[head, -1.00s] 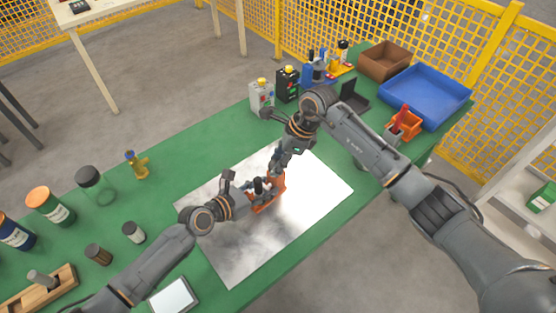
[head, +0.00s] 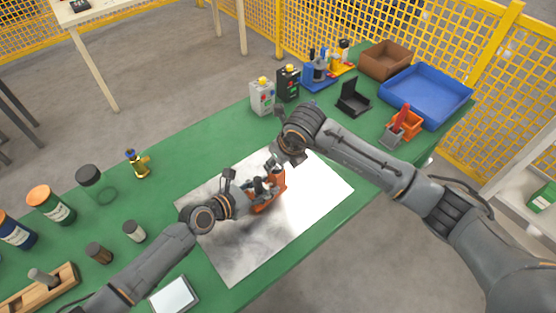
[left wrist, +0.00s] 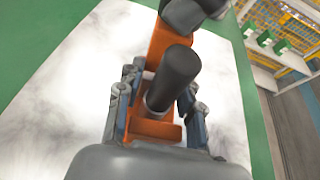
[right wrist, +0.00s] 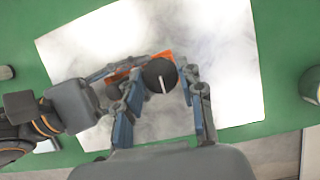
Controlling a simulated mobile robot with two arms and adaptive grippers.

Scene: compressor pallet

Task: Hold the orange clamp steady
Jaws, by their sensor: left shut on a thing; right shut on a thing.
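The orange clamp (head: 270,196) stands on the bright sheet (head: 325,185) on the green table. My left gripper (head: 250,191) is shut on it from the left; the left wrist view shows the fingers on either side of the orange body (left wrist: 150,128) and a black cylindrical handle (left wrist: 174,78). My right gripper (head: 271,170) is at the clamp's far side, coming from above. In the right wrist view its fingers (right wrist: 160,92) are shut around a round black knob (right wrist: 160,74) with a white line, and the orange clamp (right wrist: 128,70) lies partly hidden behind it.
Jars (head: 50,205), a brass fitting (head: 138,165) and a wooden block (head: 40,291) are at the left.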

